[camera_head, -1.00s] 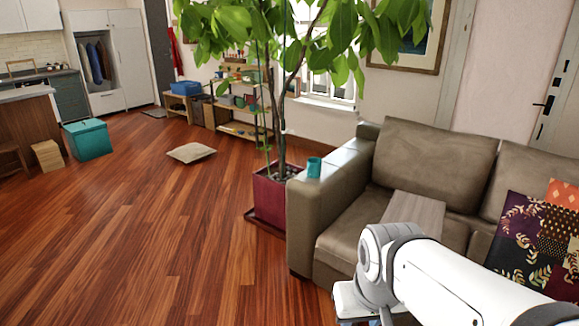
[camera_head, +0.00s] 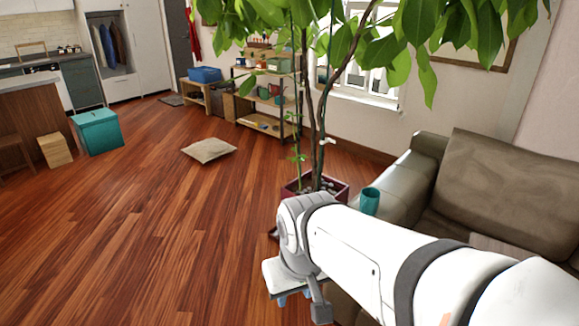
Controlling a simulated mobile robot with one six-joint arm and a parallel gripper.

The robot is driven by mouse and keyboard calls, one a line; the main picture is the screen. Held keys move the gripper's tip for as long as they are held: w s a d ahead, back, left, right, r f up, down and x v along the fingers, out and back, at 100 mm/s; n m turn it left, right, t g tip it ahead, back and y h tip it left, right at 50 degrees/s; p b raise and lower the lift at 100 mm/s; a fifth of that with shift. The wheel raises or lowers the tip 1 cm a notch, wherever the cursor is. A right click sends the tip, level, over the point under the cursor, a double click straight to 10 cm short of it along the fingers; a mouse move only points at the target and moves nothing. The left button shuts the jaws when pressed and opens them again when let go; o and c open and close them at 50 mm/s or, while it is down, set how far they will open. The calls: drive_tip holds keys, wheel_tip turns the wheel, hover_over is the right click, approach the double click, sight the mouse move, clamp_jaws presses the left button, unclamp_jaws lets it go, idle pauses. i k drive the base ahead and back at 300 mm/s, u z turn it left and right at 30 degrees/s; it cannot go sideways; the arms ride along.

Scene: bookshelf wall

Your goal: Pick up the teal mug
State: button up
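The teal mug (camera_head: 370,200) stands upright on the sofa's left armrest (camera_head: 408,178), just right of the plant pot. My white arm reaches in from the lower right and covers the lower part of the sofa. My gripper (camera_head: 300,302) points down at the lower middle, left of the mug, in front of it and apart from it. Its fingers show only in part, so I cannot tell whether it is open or shut. I see nothing held in it.
A tall leafy plant in a dark red pot (camera_head: 335,187) stands beside the armrest, its leaves hanging over the upper right. A cushion (camera_head: 209,150) lies on the floor. A teal bin (camera_head: 97,131) and shelves (camera_head: 265,115) stand farther back. The wooden floor at left is clear.

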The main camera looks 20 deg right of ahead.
sight(368, 204)
drive_tip(key=z, duration=0.5)
drive_tip(key=i, duration=1.3)
drive_tip(key=z, duration=0.9)
drive_tip(key=k, duration=0.7)
drive_tip(key=z, duration=0.15)
drive_tip(key=i, duration=0.85)
drive_tip(key=u, duration=0.05)
